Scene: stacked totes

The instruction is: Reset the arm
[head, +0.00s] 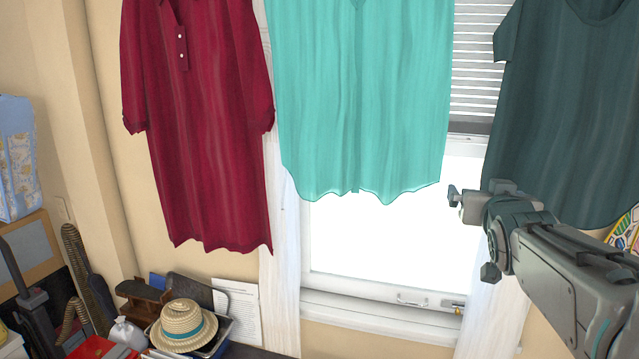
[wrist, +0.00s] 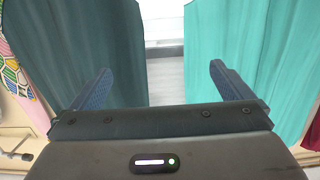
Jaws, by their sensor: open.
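My arm reaches in from the right of the head view, with my gripper (head: 455,196) in front of the window, near the left edge of a dark teal garment. In the wrist view my gripper (wrist: 160,70) shows two blue fingers spread wide apart with nothing between them. Beyond the fingers are the dark teal garment (wrist: 75,45) on the left and a turquoise garment (wrist: 250,45) on the right, with a bright gap between. Whether a finger touches the dark cloth cannot be told.
The turquoise garment (head: 360,95) and a red garment (head: 205,130) hang left of my gripper; the dark teal garment (head: 560,110) hangs behind my arm. A window (head: 385,240) is behind. A straw hat (head: 184,326) and clutter fill the lower left.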

